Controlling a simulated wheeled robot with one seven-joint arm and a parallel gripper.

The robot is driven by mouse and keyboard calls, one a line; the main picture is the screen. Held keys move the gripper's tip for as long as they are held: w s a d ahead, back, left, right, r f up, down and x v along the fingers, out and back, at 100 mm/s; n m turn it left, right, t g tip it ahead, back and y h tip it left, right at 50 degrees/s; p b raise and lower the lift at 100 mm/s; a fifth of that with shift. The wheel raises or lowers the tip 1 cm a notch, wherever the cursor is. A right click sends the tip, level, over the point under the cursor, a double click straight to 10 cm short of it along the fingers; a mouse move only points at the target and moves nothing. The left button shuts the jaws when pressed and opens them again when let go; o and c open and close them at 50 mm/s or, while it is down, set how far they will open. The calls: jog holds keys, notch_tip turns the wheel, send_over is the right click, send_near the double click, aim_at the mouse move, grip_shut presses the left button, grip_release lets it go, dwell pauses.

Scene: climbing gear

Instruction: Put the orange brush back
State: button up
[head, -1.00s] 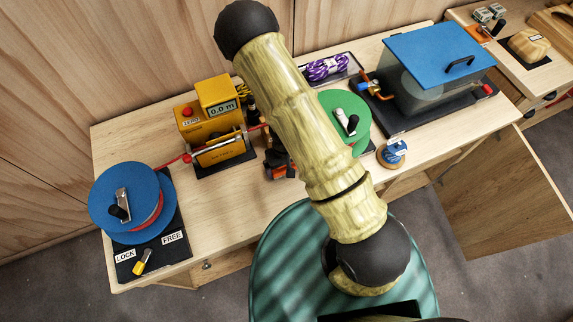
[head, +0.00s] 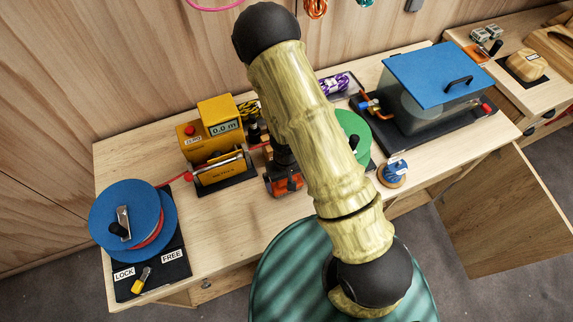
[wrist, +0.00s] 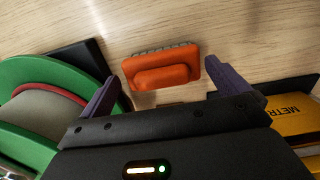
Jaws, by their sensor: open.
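The orange brush (wrist: 162,68) lies on the pale wooden bench in the wrist view, with a grey bristle edge along its far side. My gripper (wrist: 163,76) is open, with its two purple fingers on either side of the brush's near part. I see bare gaps between the fingers and the brush, and nothing is gripped. In the head view the orange brush (head: 289,186) shows at the bench's middle, partly hidden by my dark gripper and arm.
A yellow meter (head: 215,135) and a blue reel (head: 130,215) stand to the left. A red line runs from the blue reel towards the meter.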

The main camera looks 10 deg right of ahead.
jog(key=shift+w+a+r+p, duration=0.1)
jog(key=shift+r+p, duration=1.65)
jog(key=shift+r, duration=0.45)
jog(key=shift+w+a+r+p, duration=0.1)
jog(key=shift+r+p, duration=1.65)
jog(key=shift+r, duration=0.4)
notch_tip(320, 180, up, 8)
jog(key=w+t+y, duration=0.1)
jog(key=w, duration=0.2)
notch_tip(320, 180, up, 8)
jog(key=m+t+y, duration=0.1)
send_over(286, 180)
jog(key=w+d, duration=0.2)
jog(key=d, duration=0.1)
jog(key=s+d+r+m+t+h, duration=0.1)
jog(key=s+d+r+m, duration=0.1)
jog(key=s+d+r, duration=0.4)
notch_tip(286, 180, up, 4)
jog(key=shift+s+d+r+h, duration=0.1)
jog(key=shift+s+d+h, duration=0.2)
jog(key=shift+s+d, duration=0.1)
